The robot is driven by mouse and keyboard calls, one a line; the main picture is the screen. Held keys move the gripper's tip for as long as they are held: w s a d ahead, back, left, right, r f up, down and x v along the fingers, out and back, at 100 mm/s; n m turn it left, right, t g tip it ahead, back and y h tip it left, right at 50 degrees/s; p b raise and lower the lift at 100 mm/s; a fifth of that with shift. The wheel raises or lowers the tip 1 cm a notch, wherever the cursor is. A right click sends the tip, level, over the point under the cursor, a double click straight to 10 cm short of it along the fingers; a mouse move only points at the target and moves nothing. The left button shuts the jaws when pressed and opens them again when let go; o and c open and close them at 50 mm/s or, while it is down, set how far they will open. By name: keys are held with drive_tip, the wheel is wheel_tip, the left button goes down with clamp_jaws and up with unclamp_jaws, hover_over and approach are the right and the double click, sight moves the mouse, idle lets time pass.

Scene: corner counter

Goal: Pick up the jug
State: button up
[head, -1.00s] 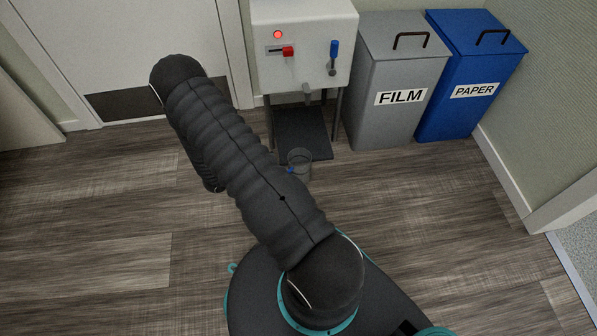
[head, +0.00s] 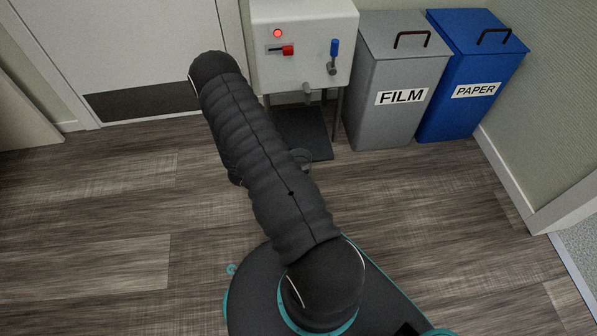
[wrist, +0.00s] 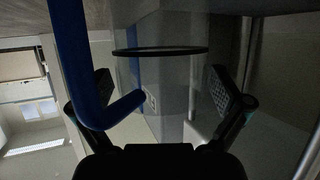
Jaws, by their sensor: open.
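The clear jug shows close up in the wrist view, with a thick blue handle (wrist: 75,65) and a thin dark ring (wrist: 160,50) across its see-through body. The handle bends in at the left, in front of the left finger. My gripper (wrist: 163,88) is open, with one finger on each side of the picture and the jug's clear wall appearing between or just beyond them. I cannot tell whether a finger touches the jug.
A white dispenser (head: 304,55) with a red light and red and blue levers stands on legs over a dark mat (head: 318,140). A grey FILM bin (head: 390,120) and a blue PAPER bin (head: 455,115) stand to its right. The wooden floor (head: 430,220) is clear.

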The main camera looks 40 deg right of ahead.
drive_tip(key=c, duration=1.4)
drive_tip(key=shift+r, duration=0.15)
drive_tip(key=shift+c, duration=0.2)
